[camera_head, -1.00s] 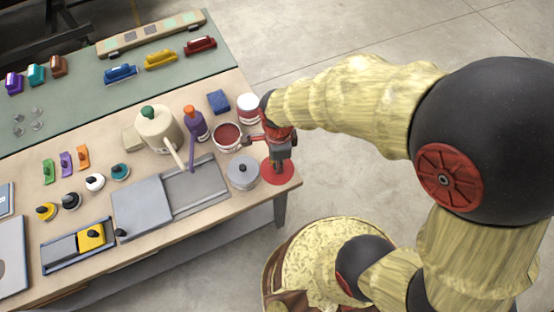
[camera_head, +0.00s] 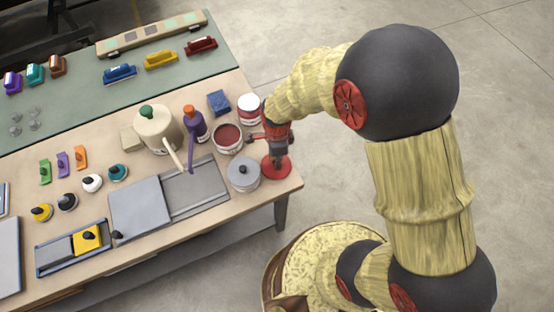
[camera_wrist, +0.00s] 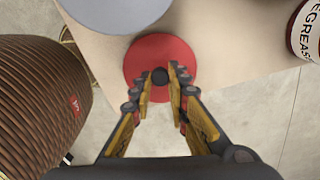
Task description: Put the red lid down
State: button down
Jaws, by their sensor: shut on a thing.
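The red lid (camera_head: 283,172) is a flat disc with a dark knob, at the right front corner of the workbench. My gripper (camera_head: 276,158) points down over it. In the wrist view, the red lid (camera_wrist: 160,50) lies level between my fingers, and my gripper (camera_wrist: 160,77) is shut on its dark knob. The lid is over the tabletop close to the edge. I cannot tell whether its underside touches the wood or hangs just above it.
A grey-lidded pot (camera_head: 243,173) stands just left of the lid. An open pot with red contents (camera_head: 227,138) and a white-and-red can (camera_head: 249,108) stand behind. Beyond the workbench edge (camera_head: 293,187) is open floor. A grey tray (camera_head: 195,188) lies further left.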

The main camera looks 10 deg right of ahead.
jog(key=shift+f, duration=0.1)
jog(key=c, duration=2.2)
grip_release()
jog(key=shift+f, duration=0.1)
jog(key=o, duration=0.5)
jog(key=s+d+r+n+t+p, duration=0.1)
jog(key=d+r+n, duration=0.15)
jog(key=r, duration=0.65)
jog(key=s+d+r+n+t+p, duration=0.1)
jog(key=s+d+r+n, duration=0.15)
jog(key=r, duration=0.65)
jog(key=d+r+n+t, duration=0.15)
jog(key=r+n, duration=0.25)
jog(key=r, duration=0.6)
jog(key=s+d+r+n, duration=0.1)
jog(key=s+r+n, duration=0.1)
jog(key=s+n, duration=0.1)
jog(key=s+d+r+n+t, duration=0.1)
jog(key=s+d+r+n, duration=0.1)
jog(key=s+r+n, duration=0.1)
jog(key=s+d+r+n+t, duration=0.1)
jog(key=s+d+r+n, duration=0.1)
jog(key=s, duration=0.1)
jog(key=shift+d+r+n, duration=0.15)
jog(key=shift+r+n, duration=0.05)
jog(key=shift+n, duration=0.2)
